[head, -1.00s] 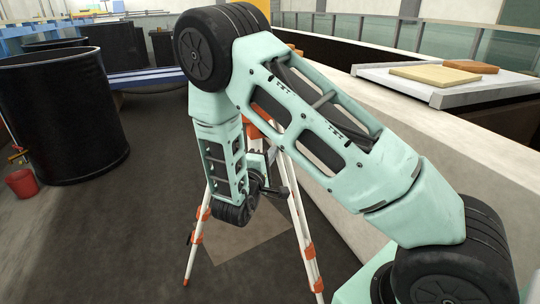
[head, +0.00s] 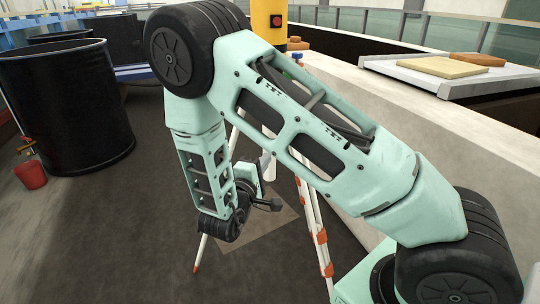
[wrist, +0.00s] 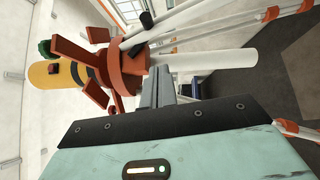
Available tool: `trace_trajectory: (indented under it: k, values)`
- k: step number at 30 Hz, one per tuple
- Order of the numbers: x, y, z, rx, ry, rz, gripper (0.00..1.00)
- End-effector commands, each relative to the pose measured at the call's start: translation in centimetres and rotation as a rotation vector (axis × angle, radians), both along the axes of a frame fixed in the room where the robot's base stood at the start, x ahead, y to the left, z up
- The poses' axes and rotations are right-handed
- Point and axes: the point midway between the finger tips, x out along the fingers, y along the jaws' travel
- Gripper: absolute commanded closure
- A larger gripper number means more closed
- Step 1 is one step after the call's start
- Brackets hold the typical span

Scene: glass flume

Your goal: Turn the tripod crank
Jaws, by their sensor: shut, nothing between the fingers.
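The tripod has white legs with orange clamps (head: 322,237) and stands behind my arm in the head view. The wrist view shows its orange head (wrist: 127,72) sideways, with a white centre column (wrist: 215,64). A yellow instrument (head: 268,22) tops it, also seen in the wrist view (wrist: 52,74). A small dark knob (wrist: 147,19) by the column may be the crank's handle; I cannot be sure. My gripper (wrist: 168,84) is shut and empty, its grey fingertips close to the column just below the head. Whether they touch cannot be told. My arm hides much of the tripod.
A pale wall ledge (head: 395,120) runs along the right, with a white tray (head: 440,78) holding flat blocks. A large black tank (head: 65,108) and a red bucket (head: 31,174) stand at the left. Dark floor (head: 110,235) is clear at the left front.

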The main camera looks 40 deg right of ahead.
Motion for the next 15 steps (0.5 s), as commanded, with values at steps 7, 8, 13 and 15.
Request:
trace_trajectory:
  k: [7, 8, 13, 15]
  values:
    - [-1.1, 2.1, -0.4, 0.0, -0.001, 0.001, 1.0]
    - [-1.2, 2.2, -0.4, 0.0, -0.001, 0.0, 1.0]
    - [-1.3, 2.2, -0.4, -0.001, -0.001, -0.001, 1.0]
    - [-1.1, 2.4, -0.4, 0.024, -0.007, 0.011, 1.0]
